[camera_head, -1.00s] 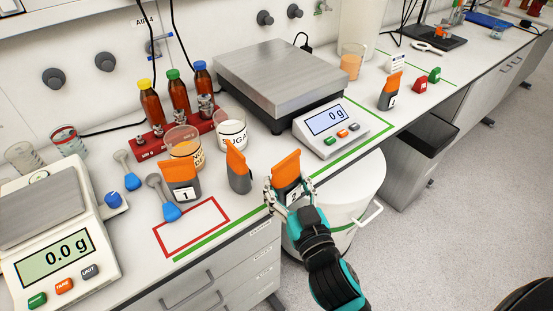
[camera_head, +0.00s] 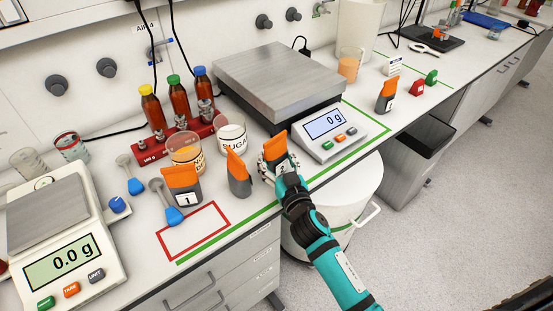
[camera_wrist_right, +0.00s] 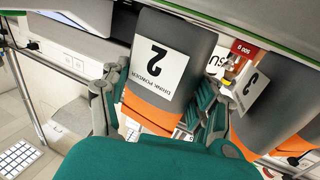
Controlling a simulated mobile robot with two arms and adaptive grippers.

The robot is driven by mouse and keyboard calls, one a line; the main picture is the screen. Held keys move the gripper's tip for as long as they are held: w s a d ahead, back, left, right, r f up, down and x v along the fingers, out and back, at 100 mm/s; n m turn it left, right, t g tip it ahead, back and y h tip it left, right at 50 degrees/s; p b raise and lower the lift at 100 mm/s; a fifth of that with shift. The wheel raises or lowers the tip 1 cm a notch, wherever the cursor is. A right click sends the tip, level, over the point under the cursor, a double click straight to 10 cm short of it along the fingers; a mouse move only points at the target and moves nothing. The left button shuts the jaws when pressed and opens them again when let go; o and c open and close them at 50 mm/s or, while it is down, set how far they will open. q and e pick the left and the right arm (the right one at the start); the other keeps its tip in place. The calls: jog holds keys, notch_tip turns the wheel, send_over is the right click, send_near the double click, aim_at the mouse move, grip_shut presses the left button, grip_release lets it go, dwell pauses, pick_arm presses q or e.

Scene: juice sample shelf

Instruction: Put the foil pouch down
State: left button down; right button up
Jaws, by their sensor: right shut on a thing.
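The foil pouch labelled 2 (camera_head: 275,147), grey with an orange top, is held upright in my right gripper (camera_head: 274,166). It stands at the bench's front edge, left of the large scale's display; I cannot tell whether its base touches the bench. In the right wrist view the fingers of my right gripper (camera_wrist_right: 158,105) are on both sides of this pouch (camera_wrist_right: 190,45). Another pouch (camera_head: 239,174) stands just left of it and shows label 3 in the wrist view (camera_wrist_right: 285,95). Pouch 1 (camera_head: 182,186) stands further left. My left gripper is not in view.
A red-outlined rectangle (camera_head: 163,243) on the bench is empty. The large scale (camera_head: 285,82) reads 0 g; the small scale (camera_head: 62,262) reads 0.0 g. Beakers, a sugar cup (camera_head: 232,133), blue scoops and a red bottle rack (camera_head: 150,149) crowd the back. Another pouch (camera_head: 387,95) stands right.

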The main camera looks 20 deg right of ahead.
jog(key=shift+f, duration=0.2)
jog(key=o, duration=1.4)
jog(key=shift+c, duration=0.2)
jog(key=s+b, duration=0.5)
jog(key=s, duration=1.2)
jog(key=shift+s+d, duration=0.25)
jog(key=shift+r, duration=0.1)
